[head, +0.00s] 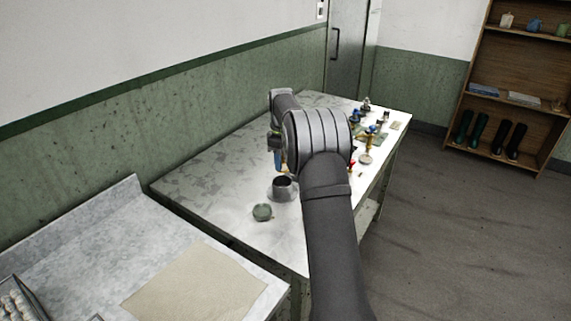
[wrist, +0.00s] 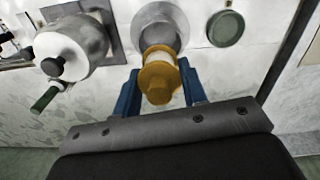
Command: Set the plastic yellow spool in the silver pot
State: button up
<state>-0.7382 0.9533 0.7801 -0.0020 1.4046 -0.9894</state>
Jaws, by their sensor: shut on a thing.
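My gripper (wrist: 160,92) is shut on the yellow spool (wrist: 158,80), with one blue finger on each side of it. The spool has yellow flanges and a pale wound middle. The silver pot (wrist: 165,14), a round grey metal vessel, shows just beyond the spool in the wrist view, and the spool covers part of it. In the head view the pot (head: 283,187) stands on the table below my gripper (head: 278,160), with its mouth upward. The spool appears above the pot there, mostly hidden by my arm. I cannot tell the exact gap between them.
A green round dish (head: 262,212) lies beside the pot. A pale lidded pan (wrist: 65,50) with a black knob and green handle stands left in the wrist view. Several small items (head: 367,140) crowd the table's far right. The table's left part (head: 210,180) is clear.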

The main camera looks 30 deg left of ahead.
jog(key=shift+f, duration=1.95)
jog(key=shift+f, duration=0.25)
jog(key=shift+f, duration=0.85)
jog(key=shift+f, duration=0.2)
jog(key=shift+f, duration=0.15)
